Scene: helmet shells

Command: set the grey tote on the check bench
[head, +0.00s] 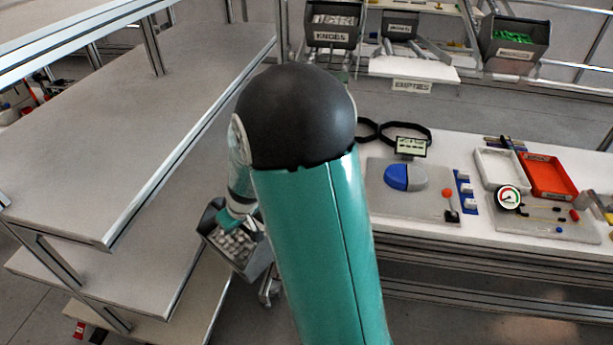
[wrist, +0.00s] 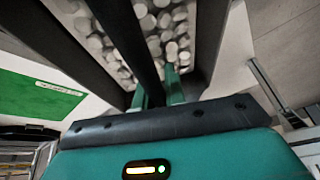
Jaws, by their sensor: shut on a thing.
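The grey tote (head: 260,262) hangs in the air between the shelving and the white bench, below my arm's elbow in the head view. It is filled with small pale grey round pieces. My gripper (head: 238,218) is shut on it from above. In the wrist view, my teal fingertips (wrist: 156,88) close on a dark bar of the tote (wrist: 128,40) that crosses above the pieces. My arm hides part of the tote in the head view. The white-topped bench (head: 430,235) stands to the right; I see no name on it.
Shelving (head: 130,140) stands close left. A rack with labelled bins (head: 333,25) is behind.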

